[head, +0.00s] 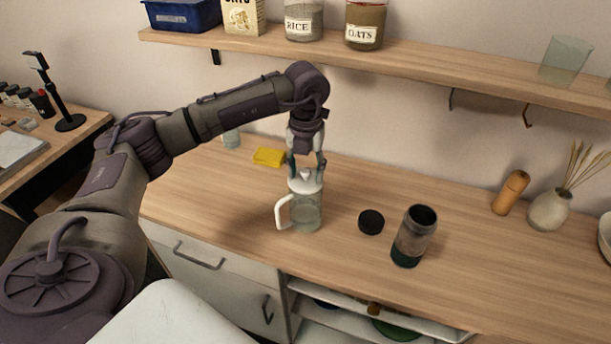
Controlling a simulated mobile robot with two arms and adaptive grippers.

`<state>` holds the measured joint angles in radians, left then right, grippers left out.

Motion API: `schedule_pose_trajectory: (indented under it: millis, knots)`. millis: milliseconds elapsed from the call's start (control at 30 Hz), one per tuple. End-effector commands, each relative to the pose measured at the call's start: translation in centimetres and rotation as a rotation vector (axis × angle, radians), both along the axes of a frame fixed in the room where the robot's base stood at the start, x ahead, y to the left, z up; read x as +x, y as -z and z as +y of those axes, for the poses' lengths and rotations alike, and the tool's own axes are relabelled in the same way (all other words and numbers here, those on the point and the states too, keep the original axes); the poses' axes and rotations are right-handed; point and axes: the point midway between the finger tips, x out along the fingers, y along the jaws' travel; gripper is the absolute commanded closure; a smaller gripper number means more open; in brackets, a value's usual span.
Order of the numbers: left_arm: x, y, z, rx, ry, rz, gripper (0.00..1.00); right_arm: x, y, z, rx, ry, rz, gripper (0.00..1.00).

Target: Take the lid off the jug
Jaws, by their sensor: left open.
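The jug (305,214) stands upright on the wooden counter, a clear body with a white handle on its left side. Its white lid (304,185) sits on top, with a small knob (306,173) in the middle. My left gripper (306,166) comes down from above and is open, its fingertips on either side of the knob at about lid height. I cannot tell whether the fingers touch the knob. My right gripper is not in view.
A dark jar (413,237) and a black round cap (371,222) stand right of the jug. A yellow sponge (268,156) lies behind it, near a small glass (231,138). A shelf (420,66) with jars hangs above.

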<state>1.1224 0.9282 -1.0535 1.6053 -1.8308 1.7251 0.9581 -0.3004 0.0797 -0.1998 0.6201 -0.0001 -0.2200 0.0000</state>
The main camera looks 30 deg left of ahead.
Motion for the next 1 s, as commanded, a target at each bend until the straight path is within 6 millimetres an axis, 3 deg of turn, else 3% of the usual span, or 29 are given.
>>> schedule_pose_trajectory:
  millis: [267, 567, 1000]
  knots:
    - [0.01, 0.32, 0.03, 0.000, 0.000, -0.001, 0.49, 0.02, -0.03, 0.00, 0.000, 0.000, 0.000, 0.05]
    - [-0.01, 0.33, 0.02, 0.000, 0.000, 0.000, 0.99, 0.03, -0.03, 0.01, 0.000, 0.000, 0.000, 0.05]
    - [0.05, -0.30, 0.00, 0.000, 0.000, -0.002, 1.00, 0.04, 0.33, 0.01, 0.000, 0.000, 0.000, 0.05]
